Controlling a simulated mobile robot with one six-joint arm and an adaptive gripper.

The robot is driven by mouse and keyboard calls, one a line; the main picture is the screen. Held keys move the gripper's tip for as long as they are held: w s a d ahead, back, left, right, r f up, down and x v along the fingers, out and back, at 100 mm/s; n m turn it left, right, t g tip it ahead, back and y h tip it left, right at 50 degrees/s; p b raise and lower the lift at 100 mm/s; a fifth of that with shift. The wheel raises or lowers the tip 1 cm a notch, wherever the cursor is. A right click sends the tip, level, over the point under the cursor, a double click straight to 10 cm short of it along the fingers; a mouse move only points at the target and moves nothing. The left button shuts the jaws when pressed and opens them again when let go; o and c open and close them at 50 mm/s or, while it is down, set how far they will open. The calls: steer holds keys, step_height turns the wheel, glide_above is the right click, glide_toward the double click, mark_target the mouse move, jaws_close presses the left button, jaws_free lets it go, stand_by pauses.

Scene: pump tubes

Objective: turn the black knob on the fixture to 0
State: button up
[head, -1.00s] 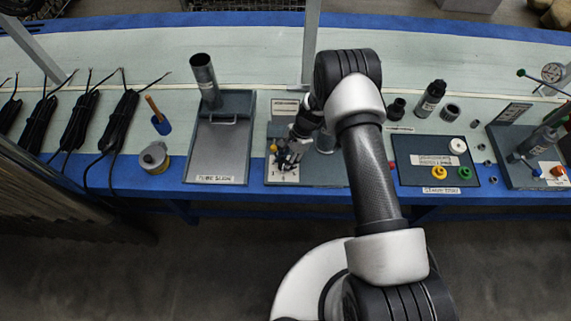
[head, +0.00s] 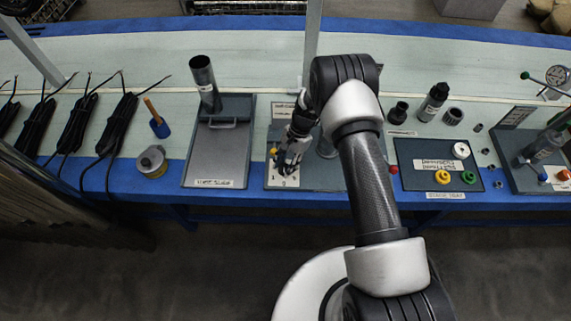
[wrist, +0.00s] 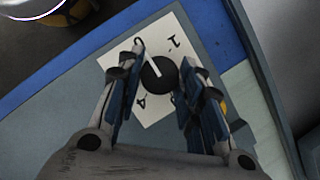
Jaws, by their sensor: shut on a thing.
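The black knob (wrist: 158,75) is round, with a white pointer line, and sits on a white marked plate (wrist: 183,27) in the wrist view. The pointer aims toward the top of that view, a little left of the mark 1. A mark like 4 shows at the lower left of the knob; no 0 is readable. My gripper (wrist: 160,78) has one finger on each side of the knob and is shut on it. In the head view my gripper (head: 287,165) is over the white plate (head: 282,178) on the grey fixture (head: 318,178) and hides the knob.
A yellow part (wrist: 222,106) is beside the right finger. A grey board with an upright tube (head: 204,78) stands left of the fixture. A dark panel (head: 408,178) with coloured round parts and a red button (head: 393,169) are to the right.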

steer(key=o, duration=1.1)
steer(key=shift+c, duration=0.2)
steer(key=v, duration=1.2)
steer(key=shift+a+r, duration=0.1)
steer(key=shift+r, duration=0.05)
steer(key=s+d+r+n+t, duration=0.1)
steer(key=s+d+r, duration=0.15)
steer(key=r, duration=0.65)
steer(key=s+d+r+n+t+h, duration=0.1)
steer(key=s+r+n, duration=0.15)
steer(key=r, duration=0.55)
steer(key=s+d+r+n+t, duration=0.1)
steer(key=s+d+r+t, duration=0.15)
steer(key=r, duration=0.65)
steer(key=s+d+r+n+t, duration=0.1)
steer(key=s+r, duration=0.1)
steer(key=s, duration=0.5)
steer(key=s+d+r+n+t+h, duration=0.1)
steer(key=s+d+r+n, duration=0.1)
steer(key=s, duration=0.5)
steer(key=s+d+r+n+t+h, duration=0.1)
steer(key=s+r, duration=0.2)
steer(key=s, duration=0.5)
steer(key=shift+d+r+n, duration=0.3)
steer(key=shift+n, duration=0.05)
